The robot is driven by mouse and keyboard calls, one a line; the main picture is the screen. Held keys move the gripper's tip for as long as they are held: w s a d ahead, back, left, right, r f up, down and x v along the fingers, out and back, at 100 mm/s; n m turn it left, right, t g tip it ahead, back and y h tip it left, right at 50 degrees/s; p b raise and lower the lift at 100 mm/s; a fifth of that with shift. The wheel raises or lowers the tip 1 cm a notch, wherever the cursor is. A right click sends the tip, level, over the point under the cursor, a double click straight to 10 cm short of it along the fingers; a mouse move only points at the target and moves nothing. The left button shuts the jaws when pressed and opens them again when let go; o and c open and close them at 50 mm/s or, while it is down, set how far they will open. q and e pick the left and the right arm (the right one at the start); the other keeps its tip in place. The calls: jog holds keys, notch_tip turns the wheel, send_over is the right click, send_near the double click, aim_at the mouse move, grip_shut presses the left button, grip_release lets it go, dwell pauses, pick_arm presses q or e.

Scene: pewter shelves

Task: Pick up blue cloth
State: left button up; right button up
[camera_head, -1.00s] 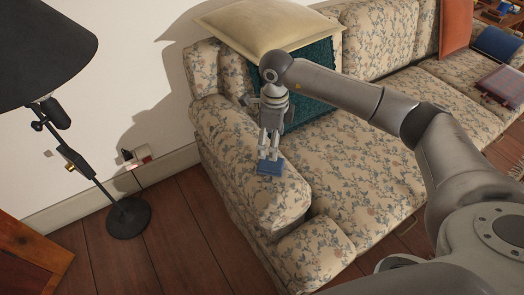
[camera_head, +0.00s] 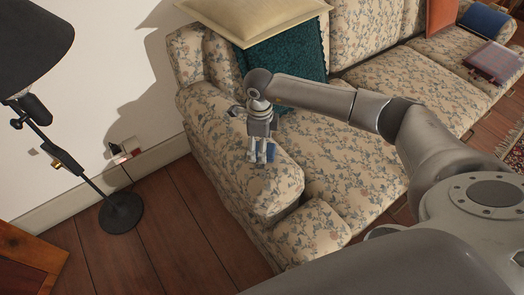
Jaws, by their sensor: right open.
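The small blue cloth (camera_head: 271,150) shows on the padded arm of the floral sofa (camera_head: 229,143). My right gripper (camera_head: 262,158) points down at the sofa arm, with its fingers open and over the cloth. The fingers hide much of the cloth, so only a blue patch shows by the right-hand finger. I cannot tell whether they touch it. My left gripper is not in view.
A black floor lamp (camera_head: 122,212) stands at left by the wall. A plaid item (camera_head: 495,62) lies on the far seat. Wooden floor in front is clear.

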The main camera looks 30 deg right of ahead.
jog(key=shift+f, duration=0.5)
jog(key=c, duration=1.1)
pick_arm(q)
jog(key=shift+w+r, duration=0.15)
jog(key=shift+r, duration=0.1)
pick_arm(e)
jog(key=shift+r, duration=0.1)
